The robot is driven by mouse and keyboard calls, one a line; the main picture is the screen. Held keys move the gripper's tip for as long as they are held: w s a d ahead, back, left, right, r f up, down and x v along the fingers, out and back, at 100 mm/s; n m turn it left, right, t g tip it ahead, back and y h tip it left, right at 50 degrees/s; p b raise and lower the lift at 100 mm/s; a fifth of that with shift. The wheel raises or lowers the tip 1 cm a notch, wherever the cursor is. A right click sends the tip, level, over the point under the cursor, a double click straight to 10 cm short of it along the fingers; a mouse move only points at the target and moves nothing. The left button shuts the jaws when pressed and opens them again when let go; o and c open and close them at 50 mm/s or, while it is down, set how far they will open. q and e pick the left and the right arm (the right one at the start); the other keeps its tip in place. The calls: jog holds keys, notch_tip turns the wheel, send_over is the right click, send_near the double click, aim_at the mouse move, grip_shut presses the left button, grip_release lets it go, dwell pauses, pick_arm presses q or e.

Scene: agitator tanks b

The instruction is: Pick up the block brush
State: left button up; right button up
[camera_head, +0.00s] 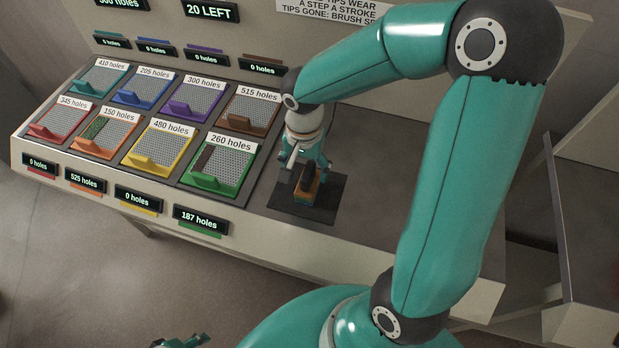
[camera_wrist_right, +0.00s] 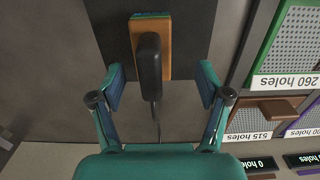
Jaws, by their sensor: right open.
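The block brush (camera_head: 307,193) has an orange-brown block and a dark handle, and sits on a dark mat (camera_head: 325,213) on the bench. In the right wrist view the brush (camera_wrist_right: 168,45) shows its black handle pointing toward my gripper and a green strip at its far end. My right gripper (camera_head: 306,166) is open just above the brush; in the wrist view its fingers (camera_wrist_right: 161,85) stand apart on either side of the handle's near end, not touching it. My left gripper (camera_head: 183,342) shows only partly at the bottom edge; its jaws are unclear.
Left of the mat is a rack of coloured perforated trays, the green one (camera_head: 221,170) nearest, with hole-count displays (camera_head: 201,219) along the front. A thin cord (camera_wrist_right: 157,125) runs from the brush handle. A raised panel (camera_head: 250,35) stands behind. Bare bench lies right of the mat.

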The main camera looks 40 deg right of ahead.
jog(key=f, duration=0.3)
jog(key=shift+s+f, duration=0.3)
jog(key=shift+s, duration=0.1)
jog(key=shift+w+f, duration=0.1)
jog(key=shift+f, duration=0.35)
grip_shut()
